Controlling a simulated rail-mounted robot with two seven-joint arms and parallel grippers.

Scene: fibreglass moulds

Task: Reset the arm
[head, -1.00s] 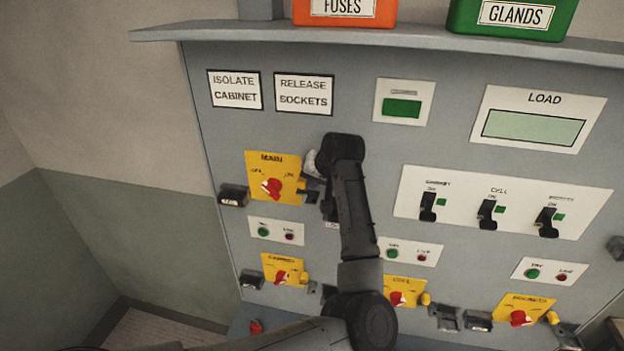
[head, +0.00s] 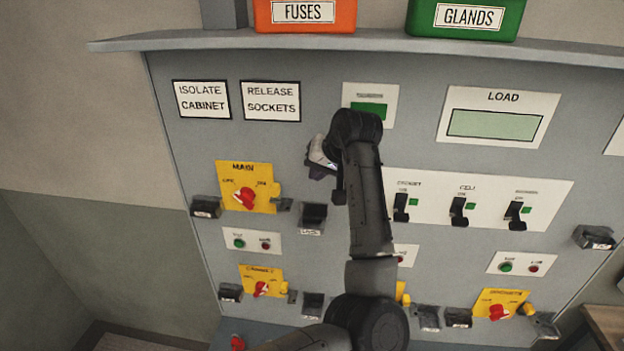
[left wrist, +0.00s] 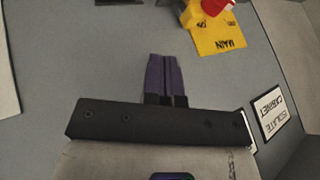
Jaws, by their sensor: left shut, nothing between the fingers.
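My left gripper (left wrist: 165,78) is shut and empty in the left wrist view, its two dark fingers side by side in front of the grey panel. In the head view my left gripper (head: 318,170) is partly hidden by my dark arm, in front of the panel (head: 190,135). It is right of the yellow MAIN switch plate (head: 265,178), apart from its red knob (head: 245,198). The MAIN plate also shows at the top of the left wrist view (left wrist: 222,35). My right gripper is in neither view.
The panel carries a white plate with several black switches (head: 520,195), a LOAD display (head: 495,124) and lower yellow switch plates (head: 262,280). Small black holders (head: 313,216) stick out. Orange FUSES (head: 300,14) and green GLANDS (head: 465,16) bins stand on the shelf (head: 380,46).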

